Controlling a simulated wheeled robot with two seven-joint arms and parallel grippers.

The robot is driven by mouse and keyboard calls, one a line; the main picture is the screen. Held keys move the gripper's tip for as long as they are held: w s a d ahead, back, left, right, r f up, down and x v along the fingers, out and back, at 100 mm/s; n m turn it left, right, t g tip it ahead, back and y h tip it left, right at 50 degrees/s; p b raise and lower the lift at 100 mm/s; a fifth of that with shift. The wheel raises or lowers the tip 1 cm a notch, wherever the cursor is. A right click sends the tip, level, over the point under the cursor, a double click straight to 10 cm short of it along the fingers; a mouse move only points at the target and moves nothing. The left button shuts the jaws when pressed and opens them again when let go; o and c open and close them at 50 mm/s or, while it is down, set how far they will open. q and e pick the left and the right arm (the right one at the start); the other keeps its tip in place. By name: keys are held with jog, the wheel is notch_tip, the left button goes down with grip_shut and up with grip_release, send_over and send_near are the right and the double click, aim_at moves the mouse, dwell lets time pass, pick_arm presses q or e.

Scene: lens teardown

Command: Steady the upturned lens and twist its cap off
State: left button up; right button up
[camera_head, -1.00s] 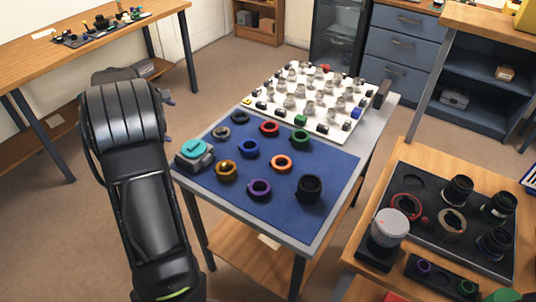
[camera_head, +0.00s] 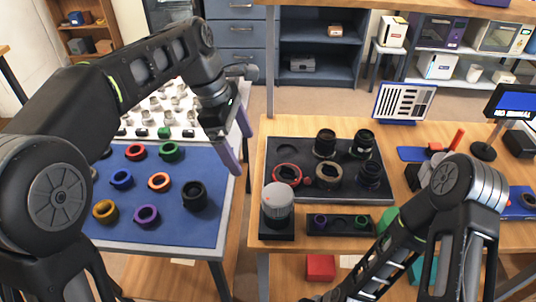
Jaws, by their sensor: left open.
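A lens with a light grey ribbed cap (camera_head: 278,196) stands upright on a black square stand (camera_head: 276,230) at the front left of the wooden table. The cap is on top; little of the lens body shows below it. My left gripper (camera_head: 236,138) is open, its two purplish fingers pointing down over the gap between the blue mat and the wooden table. It is left of and beyond the cap, apart from it, with nothing between its fingers. My right arm crosses the lower right, but its gripper is out of view.
A dark tray (camera_head: 390,191) behind the cap holds several black lenses and rings. A small black tray (camera_head: 342,225) lies right of the stand. A blue mat (camera_head: 120,208) on the left table carries coloured rings. A striped chart (camera_head: 400,101) stands at the back.

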pick_arm(q)
jog(key=r+y, duration=0.2)
send_over(277, 193)
jog(key=a, duration=0.2)
jog(key=shift+w+d+f+m, duration=0.1)
jog(key=shift+d+f+m, duration=0.1)
jog(key=shift+m, duration=0.2)
jog(key=shift+f, duration=0.2)
jog(key=shift+f, duration=0.95)
jog(key=f, duration=0.3)
jog(key=d+f, duration=0.1)
jog(key=f, duration=0.5)
jog(key=shift+d+f, duration=0.3)
jog(key=shift+d, duration=0.1)
jog(key=shift+c, duration=0.5)
